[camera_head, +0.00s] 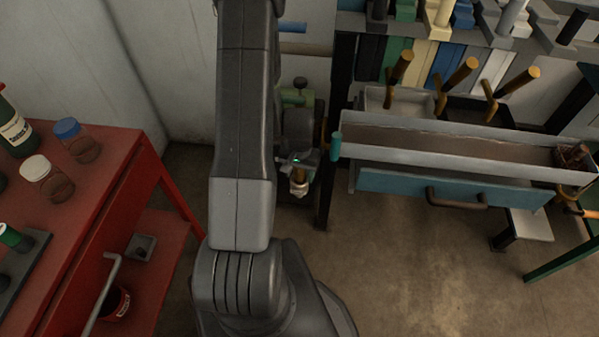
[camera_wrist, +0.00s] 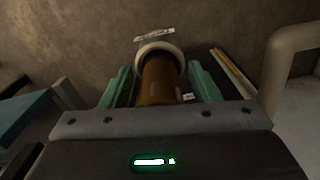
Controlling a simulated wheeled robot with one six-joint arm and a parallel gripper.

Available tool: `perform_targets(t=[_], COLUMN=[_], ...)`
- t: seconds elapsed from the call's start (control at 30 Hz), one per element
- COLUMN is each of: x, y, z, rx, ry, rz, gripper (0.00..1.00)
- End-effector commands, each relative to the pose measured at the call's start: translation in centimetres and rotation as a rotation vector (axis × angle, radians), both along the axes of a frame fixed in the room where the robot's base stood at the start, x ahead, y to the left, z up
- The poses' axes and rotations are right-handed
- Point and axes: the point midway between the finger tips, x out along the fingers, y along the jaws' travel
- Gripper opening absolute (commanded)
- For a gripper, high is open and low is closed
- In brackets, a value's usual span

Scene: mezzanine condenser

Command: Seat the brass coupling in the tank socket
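My gripper (camera_head: 299,161) is beyond my arm in the head view, pointing down beside the workbench. It holds a brass-brown cylinder with a pale ring at its far end, which I take as the brass coupling (camera_head: 299,175). In the wrist view the coupling (camera_wrist: 159,82) lies between the two green fingers (camera_wrist: 161,88), pale ring away from the palm. The exact finger contact is hard to see. I cannot make out the tank socket in either view; my arm hides part of the scene.
A red cart (camera_head: 95,215) with jars and a bottle stands at the left. At the right is a bench with a long metal trough (camera_head: 440,145) and a blue drawer (camera_head: 450,188). Bare floor (camera_head: 420,270) is at the lower right.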

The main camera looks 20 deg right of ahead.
Motion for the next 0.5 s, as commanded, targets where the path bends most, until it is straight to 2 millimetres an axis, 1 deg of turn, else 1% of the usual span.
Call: perform_targets(t=[0.17,0.27,0.37,0.5], x=[0.0,0.0,0.1,0.1], y=[0.0,0.0,0.0,0.0], z=[0.1,0.6,1.7,4.0], rx=[0.0,-0.001,-0.001,-0.002], ry=[0.0,-0.001,-0.003,-0.004], rz=[0.0,0.0,0.0,0.0], gripper=[0.56,0.56,0.56,0.56])
